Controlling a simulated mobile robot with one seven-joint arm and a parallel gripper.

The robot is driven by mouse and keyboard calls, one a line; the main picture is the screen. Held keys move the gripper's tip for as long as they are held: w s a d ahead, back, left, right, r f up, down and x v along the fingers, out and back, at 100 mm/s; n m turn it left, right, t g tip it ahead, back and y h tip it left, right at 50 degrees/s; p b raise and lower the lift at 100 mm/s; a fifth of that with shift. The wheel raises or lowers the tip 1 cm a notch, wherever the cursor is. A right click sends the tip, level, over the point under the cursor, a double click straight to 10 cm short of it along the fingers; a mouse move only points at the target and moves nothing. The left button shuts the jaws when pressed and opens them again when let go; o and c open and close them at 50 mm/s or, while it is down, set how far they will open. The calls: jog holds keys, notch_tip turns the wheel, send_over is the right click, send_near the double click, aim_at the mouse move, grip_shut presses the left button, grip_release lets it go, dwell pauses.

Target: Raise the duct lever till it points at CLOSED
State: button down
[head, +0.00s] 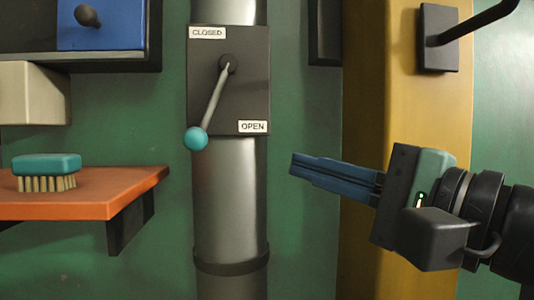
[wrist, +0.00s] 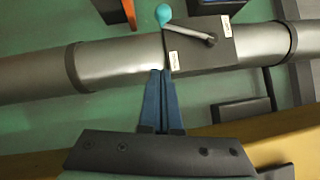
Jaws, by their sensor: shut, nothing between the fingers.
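The duct lever (head: 213,98) is a grey rod with a teal ball knob (head: 196,139). It pivots on a dark plate (head: 245,98) on the grey duct (head: 230,200). The rod hangs down and slightly left of its pivot. The CLOSED label (head: 207,33) is at the plate's upper left, the OPEN label (head: 253,127) at its lower right. My gripper (head: 293,165) has blue fingers, shut and empty, to the right of and a little below the knob, apart from it. In the wrist view, the fingertips (wrist: 161,72) appear near the plate's edge, with the knob (wrist: 163,14) beyond them.
An orange shelf (head: 90,195) with a teal brush (head: 46,170) stands left of the duct. A yellow post (head: 400,100) carries a dark bracket (head: 438,40) at the upper right. A blue panel (head: 108,25) is at the upper left. Green wall shows between shelf and duct.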

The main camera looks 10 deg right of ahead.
aim_at(212, 100)
jog(key=w+a+p, duration=0.1)
jog(key=w+a, duration=0.1)
jog(key=a, duration=0.1)
jog(key=w+a+r+p, duration=0.1)
jog(key=w+a+p, duration=0.1)
jog(key=a, duration=0.1)
jog(key=w+a+r+p, duration=0.1)
jog(key=w+a+p, duration=0.1)
jog(key=shift+w+a, duration=0.1)
jog(key=shift+a, duration=0.3)
jog(key=shift+a, duration=0.1)
jog(key=shift+a+m, duration=0.25)
jog(key=shift+m, duration=0.05)
